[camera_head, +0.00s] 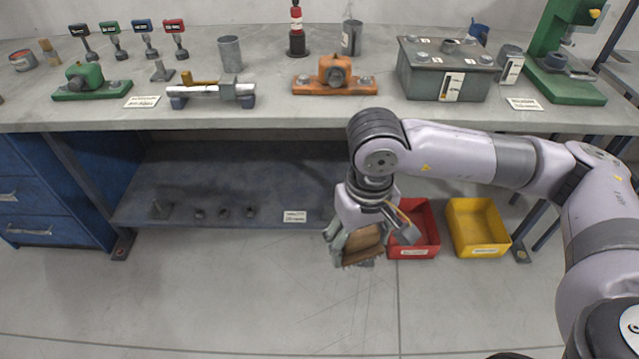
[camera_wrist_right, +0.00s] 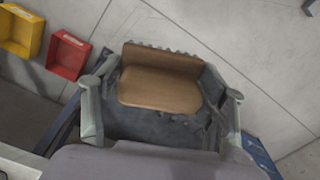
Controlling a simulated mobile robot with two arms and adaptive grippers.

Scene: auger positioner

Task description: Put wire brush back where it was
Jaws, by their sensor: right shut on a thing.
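A brush with a brown wooden back and dark bristles, the wire brush (camera_head: 362,241), is in my right gripper (camera_head: 356,243). The gripper is shut on it and holds it in front of the workbench, below bench-top height and left of the red bin. In the right wrist view the wire brush (camera_wrist_right: 162,88) lies between the two fingers of the right gripper (camera_wrist_right: 160,100), its wooden back facing the camera. Part of the brush is hidden by the gripper in the head view. My left gripper is not in view.
The grey workbench (camera_head: 290,117) holds a green fixture (camera_head: 85,82), an orange fixture (camera_head: 335,76), a grey metal box (camera_head: 443,70) and a green press (camera_head: 565,80). A lower shelf (camera_head: 262,180) has small dark parts. A red bin (camera_head: 428,228) and yellow bin (camera_head: 478,226) stand below. The front floor is clear.

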